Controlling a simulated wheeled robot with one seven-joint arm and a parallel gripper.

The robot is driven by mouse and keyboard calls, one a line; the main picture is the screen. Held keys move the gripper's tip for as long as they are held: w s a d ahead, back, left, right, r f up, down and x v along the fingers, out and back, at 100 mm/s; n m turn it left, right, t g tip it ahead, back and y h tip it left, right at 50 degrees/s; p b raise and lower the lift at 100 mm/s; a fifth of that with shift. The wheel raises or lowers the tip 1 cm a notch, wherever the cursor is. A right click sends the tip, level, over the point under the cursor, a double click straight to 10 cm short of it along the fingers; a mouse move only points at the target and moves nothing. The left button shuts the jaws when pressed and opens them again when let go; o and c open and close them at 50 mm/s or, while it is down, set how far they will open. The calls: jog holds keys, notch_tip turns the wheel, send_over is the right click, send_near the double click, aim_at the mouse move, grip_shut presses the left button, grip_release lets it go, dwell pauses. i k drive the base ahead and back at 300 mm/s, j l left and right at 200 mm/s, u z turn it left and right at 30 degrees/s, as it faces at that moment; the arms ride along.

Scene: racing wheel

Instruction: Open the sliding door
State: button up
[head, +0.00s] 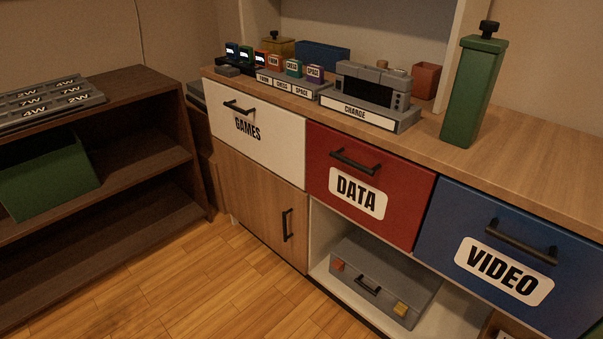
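A plain wooden door (254,203) with a black vertical handle (287,225) sits below the white GAMES drawer, at the lower left of the cabinet. It covers the left lower compartment. To its right the lower compartment (318,240) is uncovered and holds a grey case. No other door panel shows clearly, and the cabinet's lower right is cut off by the picture edge. My gripper is not in the head view.
White GAMES (285,137), red DATA (405,218) and blue VIDEO (450,215) drawers are shut. The grey case (400,272) has an orange and a yellow latch. A green canister (470,95) stands on top. A dark shelf (130,160) stands left; the wooden floor (190,285) in front is clear.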

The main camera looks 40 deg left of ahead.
aim_at(273, 209)
jog(key=u, duration=1.95)
jog(key=i+u, duration=0.25)
jog(key=i, duration=0.5)
